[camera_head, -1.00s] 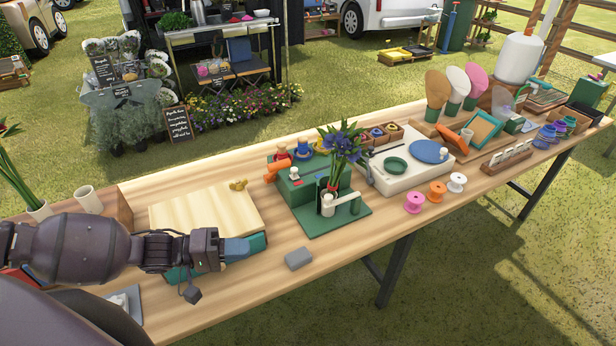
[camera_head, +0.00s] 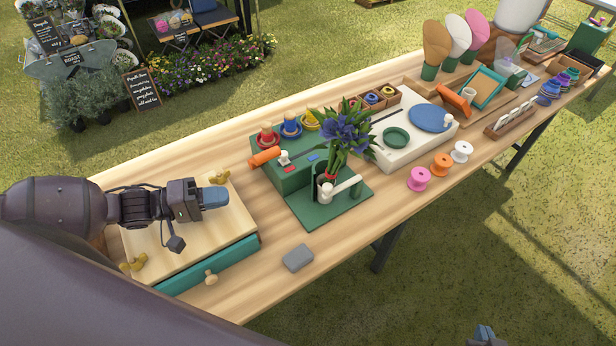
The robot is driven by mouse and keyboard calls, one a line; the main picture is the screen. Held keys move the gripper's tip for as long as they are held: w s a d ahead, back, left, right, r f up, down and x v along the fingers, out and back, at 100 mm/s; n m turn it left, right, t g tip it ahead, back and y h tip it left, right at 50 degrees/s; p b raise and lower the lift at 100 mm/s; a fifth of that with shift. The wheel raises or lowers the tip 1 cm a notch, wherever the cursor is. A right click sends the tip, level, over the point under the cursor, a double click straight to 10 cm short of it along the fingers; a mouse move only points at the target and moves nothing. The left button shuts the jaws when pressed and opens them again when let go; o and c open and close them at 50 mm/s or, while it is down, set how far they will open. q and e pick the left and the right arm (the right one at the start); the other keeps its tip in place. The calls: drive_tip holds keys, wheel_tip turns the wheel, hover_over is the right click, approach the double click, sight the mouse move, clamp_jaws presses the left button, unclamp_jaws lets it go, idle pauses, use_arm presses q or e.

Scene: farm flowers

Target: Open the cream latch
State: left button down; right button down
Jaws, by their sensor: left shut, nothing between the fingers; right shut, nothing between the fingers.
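A cream latch-like lever (camera_head: 347,187) is on a green stand (camera_head: 325,215), beside a short cream post. Blue-purple flowers (camera_head: 345,135) stand upright at the stand, close behind the lever, and hide part of it. My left gripper (camera_head: 222,196) is shut and empty above the pale lid of a wooden box (camera_head: 165,250), well left of the lever and apart from it. A small part of my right gripper (camera_head: 485,334) shows at the bottom edge, shut, far below and right of the lever.
The box has a teal drawer (camera_head: 215,268) with a wooden knob and brass wing pieces. A grey block (camera_head: 298,258) lies in front of the green stand. Spools (camera_head: 419,179) stand to the right. A white turntable unit (camera_head: 385,155) is behind them.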

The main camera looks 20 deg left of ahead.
use_arm(q)
drive_tip(key=shift+d, duration=0.15)
drive_tip(key=x, duration=1.9)
drive_tip(key=shift+w+d+p, duration=0.15)
drive_tip(key=shift+d+p, duration=0.2)
drive_tip(key=shift+f, duration=0.1)
